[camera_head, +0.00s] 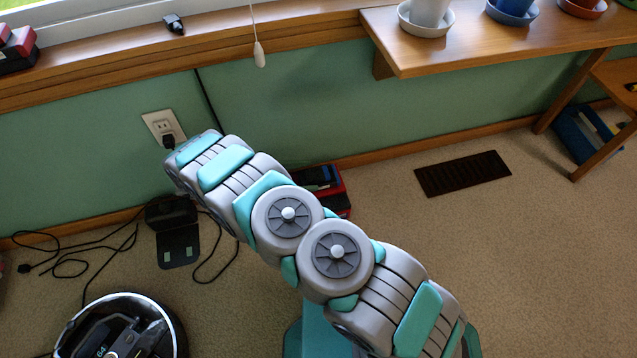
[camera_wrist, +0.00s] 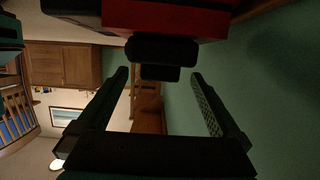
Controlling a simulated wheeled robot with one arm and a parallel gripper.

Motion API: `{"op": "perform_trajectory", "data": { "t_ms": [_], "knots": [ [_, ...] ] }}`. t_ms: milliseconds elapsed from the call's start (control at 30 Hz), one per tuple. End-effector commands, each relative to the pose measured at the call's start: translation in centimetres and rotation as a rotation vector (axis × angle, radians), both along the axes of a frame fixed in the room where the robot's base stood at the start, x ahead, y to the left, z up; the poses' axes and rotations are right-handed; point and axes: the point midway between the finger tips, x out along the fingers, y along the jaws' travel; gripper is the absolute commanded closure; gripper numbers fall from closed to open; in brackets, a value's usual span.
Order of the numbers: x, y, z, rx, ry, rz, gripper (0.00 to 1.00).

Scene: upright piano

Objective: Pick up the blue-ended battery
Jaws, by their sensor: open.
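I cannot pick out the blue-ended battery for certain. In the head view, a red and black object (camera_head: 335,199) with a small dark blue patch on top sits on the carpet by the wall, partly hidden behind my arm. In the wrist view, my gripper (camera_wrist: 159,76) is open, its two dark fingers apart. A dark blocky object (camera_wrist: 160,48) shows just beyond and between the fingertips, below a red and black body (camera_wrist: 170,18) at the top edge. The dark object's end colour is not visible. The head view does not show my fingers.
Red and black blocks (camera_head: 14,48) and a small black adapter (camera_head: 174,24) lie on the windowsill. A plugged outlet (camera_head: 163,128), a black dock (camera_head: 175,228) with loose cables, and a round robot vacuum (camera_head: 122,328) are at left. Carpet at right is open around a floor vent (camera_head: 463,174).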

Motion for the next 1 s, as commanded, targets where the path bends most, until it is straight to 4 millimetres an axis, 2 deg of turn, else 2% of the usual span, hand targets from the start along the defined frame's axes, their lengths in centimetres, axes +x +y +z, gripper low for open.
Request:
{"op": "perform_trajectory", "data": {
  "t_ms": [367,700,900,1000],
  "knots": [
    [0.8,-3.1,-0.9,-0.003,0.002,-0.002,0.00],
    [1.9,-7.0,-2.1,-0.001,0.002,-0.001,0.00],
    [1.9,-7.1,-2.1,0.000,0.001,-0.001,0.00],
    [2.0,-7.1,-2.0,0.000,0.000,-0.001,0.09]
  ]
}}
